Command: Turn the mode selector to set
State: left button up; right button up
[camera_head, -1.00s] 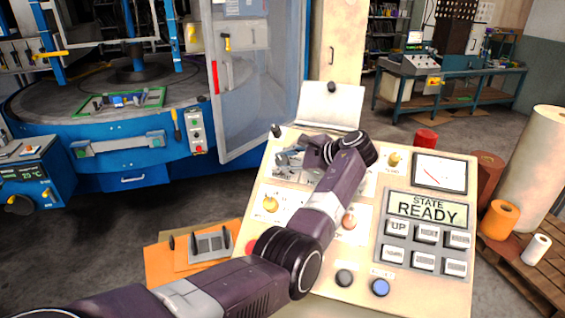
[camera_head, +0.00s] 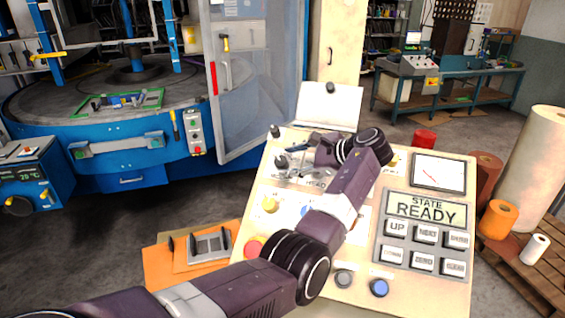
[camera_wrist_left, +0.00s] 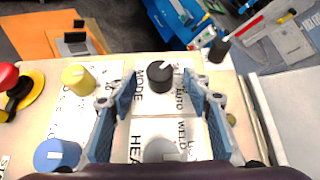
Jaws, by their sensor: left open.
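The mode selector is a black round knob (camera_wrist_left: 160,77) with a white pointer mark, beside the printed words MODE and AUTO. In the left wrist view its mark points up and to the right. My left gripper (camera_wrist_left: 160,88) is open, with one blue-padded finger on each side of the knob in that view. I cannot tell how far above the panel the fingertips are. In the head view my left gripper (camera_head: 288,160) is over the upper left of the cream control panel (camera_head: 262,222), and I cannot make out the selector clearly there. My right gripper is not in view.
A grey knob (camera_wrist_left: 165,150) is close below the selector. A yellow knob (camera_wrist_left: 78,78), a blue knob (camera_wrist_left: 57,155) and a red button (camera_wrist_left: 8,78) are to the left. A black-tipped lever (camera_wrist_left: 219,48) stands at upper right. The panel's display (camera_head: 427,207) reads STATE READY.

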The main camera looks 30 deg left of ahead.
pick_arm(q)
jog(key=v, duration=0.8)
